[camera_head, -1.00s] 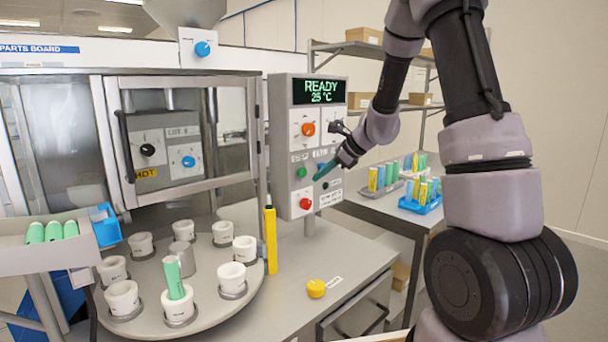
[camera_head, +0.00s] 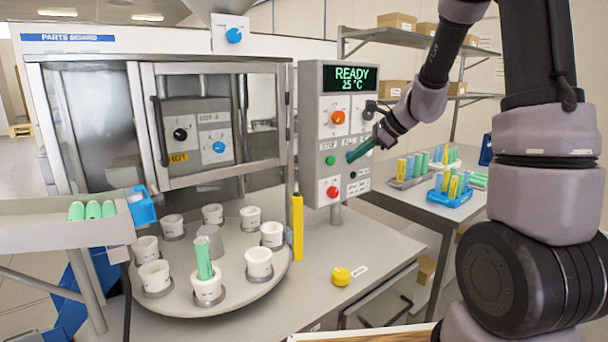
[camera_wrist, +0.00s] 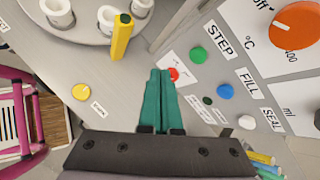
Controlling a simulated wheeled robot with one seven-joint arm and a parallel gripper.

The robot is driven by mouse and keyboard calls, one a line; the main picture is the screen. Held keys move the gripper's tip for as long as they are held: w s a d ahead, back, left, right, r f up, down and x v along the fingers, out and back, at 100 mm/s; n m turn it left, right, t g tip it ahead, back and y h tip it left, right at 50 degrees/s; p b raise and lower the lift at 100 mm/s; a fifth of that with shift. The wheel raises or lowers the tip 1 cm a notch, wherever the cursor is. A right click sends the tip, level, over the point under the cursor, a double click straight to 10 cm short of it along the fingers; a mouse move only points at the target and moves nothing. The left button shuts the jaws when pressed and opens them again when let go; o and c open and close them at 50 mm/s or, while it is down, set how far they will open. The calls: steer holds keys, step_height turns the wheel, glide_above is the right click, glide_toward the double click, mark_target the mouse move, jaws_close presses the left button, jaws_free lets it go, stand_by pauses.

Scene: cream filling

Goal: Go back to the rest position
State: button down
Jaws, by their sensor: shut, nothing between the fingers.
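My gripper (camera_head: 361,150) is in front of the control panel (camera_head: 309,122), its green fingers together and empty. In the wrist view the gripper fingers (camera_wrist: 160,75) are side by side and point toward the panel's red button (camera_wrist: 173,74). The wrist view also shows the green STEP button (camera_wrist: 198,55), the blue button (camera_wrist: 225,91) and the white button (camera_wrist: 246,122). The head view cannot tell whether the fingertips touch the panel. The display (camera_head: 350,78) reads READY, 25 °C.
A turntable (camera_head: 236,286) with several white cups stands left; a green tube (camera_head: 204,258) is upright in one cup. A yellow post (camera_head: 297,228) and yellow button (camera_head: 340,276) are on the bench. Right, a side table (camera_head: 404,208) holds tube racks. The bench between is clear.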

steer(key=s+d+r+n+h, duration=0.1)
steer(key=s+r+n, duration=0.3)
steer(key=s, duration=0.4)
steer(key=s+d+r+n+t+h, duration=0.1)
steer(key=s+d+r+n+h, duration=0.1)
steer(key=s+r+n, duration=0.3)
steer(key=s+d+r+n+h, duration=0.2)
steer(key=s+r+n, duration=0.2)
steer(key=s, duration=0.8)
steer(key=n, duration=0.2)
steer(key=shift+s+r+n+t+h, duration=0.25)
steer(key=shift+s+n+t+h, duration=0.05)
steer(key=shift+s, duration=0.05)
steer(key=shift+d, duration=0.1)
